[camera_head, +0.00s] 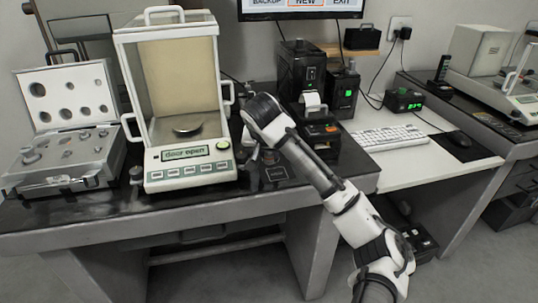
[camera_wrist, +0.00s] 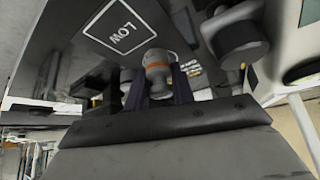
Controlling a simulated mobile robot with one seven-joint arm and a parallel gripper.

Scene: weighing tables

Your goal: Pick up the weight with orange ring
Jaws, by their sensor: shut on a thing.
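The weight with the orange ring (camera_wrist: 157,67) shows in the wrist view as a small metal piece with an orange band. My gripper (camera_wrist: 158,85) is shut on it, with a dark finger on each side. In the head view my gripper (camera_head: 254,153) is low over the dark table top, just right of the balance, and mostly hidden by my own arm. I cannot tell whether the weight touches the table. A larger metal weight (camera_wrist: 236,36) stands close by at the upper right of the wrist view.
The glass-walled balance (camera_head: 190,158), reading "door open", stands left of my gripper. An open case of weights (camera_head: 72,125) is at the far left.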

